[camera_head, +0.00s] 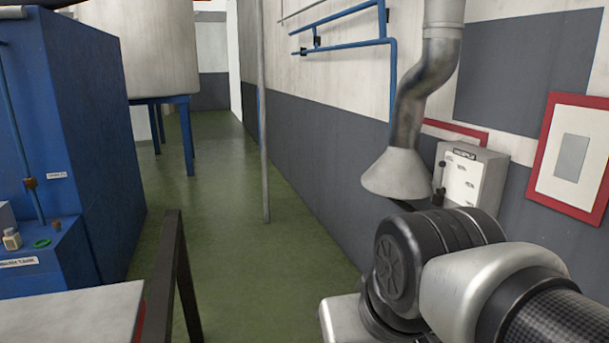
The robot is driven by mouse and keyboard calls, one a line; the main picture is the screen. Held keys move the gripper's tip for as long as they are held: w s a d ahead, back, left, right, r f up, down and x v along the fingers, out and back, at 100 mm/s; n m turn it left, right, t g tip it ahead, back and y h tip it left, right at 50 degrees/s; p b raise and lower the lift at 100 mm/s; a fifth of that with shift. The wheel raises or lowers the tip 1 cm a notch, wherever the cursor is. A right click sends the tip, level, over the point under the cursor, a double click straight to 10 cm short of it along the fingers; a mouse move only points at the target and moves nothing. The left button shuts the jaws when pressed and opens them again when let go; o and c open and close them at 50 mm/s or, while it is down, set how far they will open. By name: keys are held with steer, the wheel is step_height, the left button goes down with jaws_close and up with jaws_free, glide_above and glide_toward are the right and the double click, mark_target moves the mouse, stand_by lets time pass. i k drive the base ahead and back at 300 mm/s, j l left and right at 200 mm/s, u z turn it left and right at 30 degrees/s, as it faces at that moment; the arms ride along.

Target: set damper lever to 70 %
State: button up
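A light grey box (475,178) is mounted on the right wall, with a small dark label on top that is too blurred to read for sure. The white face plate (462,180) has several small marks, too small to read. My arm fills the lower right, in front of and below the box. My gripper is not in view.
A metal duct with a flared hood (397,174) hangs left of the box, close to my arm. A red-framed panel (570,155) is on the wall at right. A blue machine (95,130) and a dark rail (172,280) stand at left. The green floor (235,225) between is clear past a thin pole (263,120).

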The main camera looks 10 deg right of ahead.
mark_target(438, 198)
steer(key=i+z, duration=0.6)
steer(key=z, duration=0.25)
steer(key=i+z, duration=0.25)
steer(key=z, duration=0.15)
